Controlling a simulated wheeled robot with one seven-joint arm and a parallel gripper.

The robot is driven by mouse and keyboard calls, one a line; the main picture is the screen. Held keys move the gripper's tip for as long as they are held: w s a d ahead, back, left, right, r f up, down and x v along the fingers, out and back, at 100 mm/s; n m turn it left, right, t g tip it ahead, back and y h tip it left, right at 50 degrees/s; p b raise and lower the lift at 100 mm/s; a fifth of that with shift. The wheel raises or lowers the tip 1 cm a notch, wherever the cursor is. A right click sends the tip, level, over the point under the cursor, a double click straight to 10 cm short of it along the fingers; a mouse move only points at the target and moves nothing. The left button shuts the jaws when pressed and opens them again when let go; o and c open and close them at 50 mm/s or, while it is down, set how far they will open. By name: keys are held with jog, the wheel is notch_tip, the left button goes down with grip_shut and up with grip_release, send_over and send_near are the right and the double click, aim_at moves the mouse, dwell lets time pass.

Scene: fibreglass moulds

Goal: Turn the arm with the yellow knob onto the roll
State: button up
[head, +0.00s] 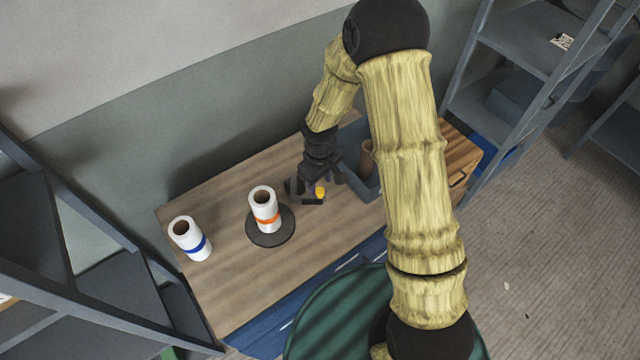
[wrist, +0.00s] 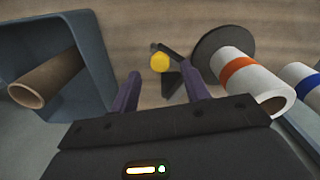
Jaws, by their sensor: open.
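The yellow knob (head: 320,191) is on a short dark arm (head: 313,201) on the table, right of the white roll with an orange band (head: 264,206). That roll stands upright on a dark round plate (head: 270,238). In the wrist view the knob (wrist: 159,62) shows just beyond and between the fingertips, with the dark arm (wrist: 170,49) beside it. My gripper (wrist: 162,78) is open with nothing held, close above the knob. I cannot tell whether a finger touches it. The orange-banded roll (wrist: 250,80) is to the right of the fingers.
A white roll with a blue band (head: 190,240) stands at the table's left end. A blue-grey bin (wrist: 100,65) with a brown tube (wrist: 48,78) is close to my gripper. A wooden drawer unit (head: 458,155) stands at the right. Shelves flank the table.

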aim_at(320, 190)
jog(key=shift+f+p, duration=0.3)
jog(key=shift+f, duration=1.3)
grip_shut()
